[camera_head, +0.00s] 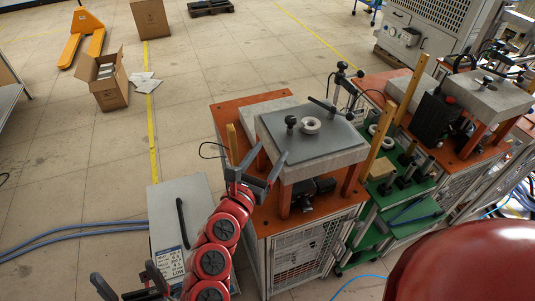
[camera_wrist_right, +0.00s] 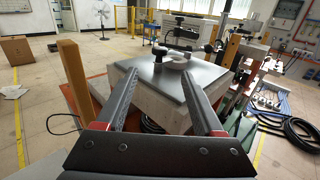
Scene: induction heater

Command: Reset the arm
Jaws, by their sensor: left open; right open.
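The induction heater has a grey top plate (camera_head: 340,143) on an orange-legged stand. A metal ring (camera_head: 310,125) and a black knob (camera_head: 291,121) sit on the plate. My right gripper (camera_head: 256,160) is open and empty at the plate's near-left corner. In the right wrist view my right gripper (camera_wrist_right: 159,72) has its fingers spread, pointing toward the plate (camera_wrist_right: 150,82), with the ring (camera_wrist_right: 175,62) and the knob (camera_wrist_right: 159,52) beyond. My left gripper (camera_head: 124,280) is open and empty, low at the left, partly cut off by the bottom edge.
A yellow post (camera_head: 233,143) stands close to my right gripper; it also shows in the wrist view (camera_wrist_right: 75,75). A grey cabinet (camera_head: 165,215) is below left. A green rack (camera_head: 412,208) and second heater (camera_head: 485,97) stand right. Open floor lies at the left.

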